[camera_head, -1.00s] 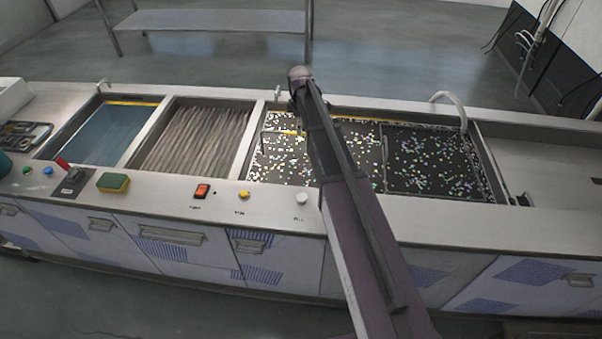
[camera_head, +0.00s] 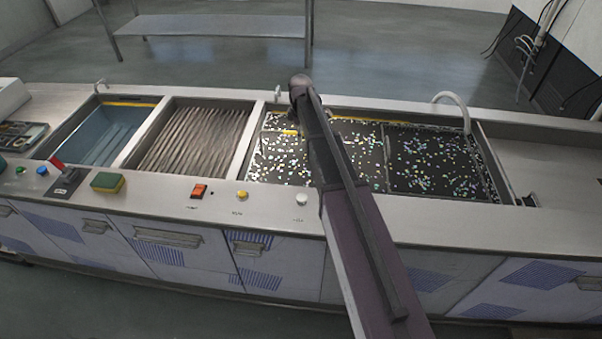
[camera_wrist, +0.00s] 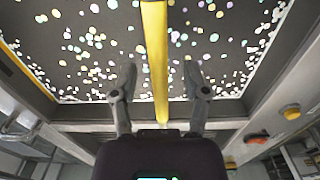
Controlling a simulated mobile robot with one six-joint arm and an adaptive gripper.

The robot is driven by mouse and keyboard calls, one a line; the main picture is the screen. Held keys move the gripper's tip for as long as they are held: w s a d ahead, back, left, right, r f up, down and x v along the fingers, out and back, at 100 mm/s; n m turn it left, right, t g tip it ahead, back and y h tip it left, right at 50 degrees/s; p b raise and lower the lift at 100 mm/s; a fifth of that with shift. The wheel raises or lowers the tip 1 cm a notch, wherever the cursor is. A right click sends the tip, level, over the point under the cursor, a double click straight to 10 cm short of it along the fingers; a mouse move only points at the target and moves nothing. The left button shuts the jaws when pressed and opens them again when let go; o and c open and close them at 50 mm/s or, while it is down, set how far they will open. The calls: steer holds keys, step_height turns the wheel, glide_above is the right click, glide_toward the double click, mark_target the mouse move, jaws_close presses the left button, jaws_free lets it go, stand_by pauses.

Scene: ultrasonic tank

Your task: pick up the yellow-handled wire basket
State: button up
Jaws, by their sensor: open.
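The yellow handle (camera_head: 290,132) of the wire basket shows as a short bar just left of my arm, over the speckled dark tank. In the wrist view the yellow handle (camera_wrist: 155,45) runs lengthwise between the two fingers of my gripper (camera_wrist: 160,82). The fingers are open, one on each side of the handle, with a gap to it on both sides. I cannot tell whether they are level with it. The basket's wire body is hard to make out against the speckles. My arm hides part of the tank and the gripper in the head view.
The speckled tank (camera_head: 435,200) continues right of my arm, with a curved pale spout (camera_head: 452,105) at its back edge. To the left are a ridged compartment (camera_head: 195,140) and a blue basin (camera_head: 100,135). A green-yellow sponge (camera_head: 108,182) and several buttons line the front ledge.

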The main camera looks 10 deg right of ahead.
jaws_close()
steer(key=shift+r, duration=0.2)
stand_by(0.5)
step_height(320, 180, up, 10)
steer(key=p, duration=1)
steer(key=shift+f, duration=0.25)
steer(key=shift+r, duration=0.15)
stand_by(0.4)
step_height(320, 180, up, 10)
steer(key=p, duration=1)
steer(key=shift+r+p, duration=0.25)
steer(key=shift+p, duration=0.15)
stand_by(0.4)
stand_by(0.3)
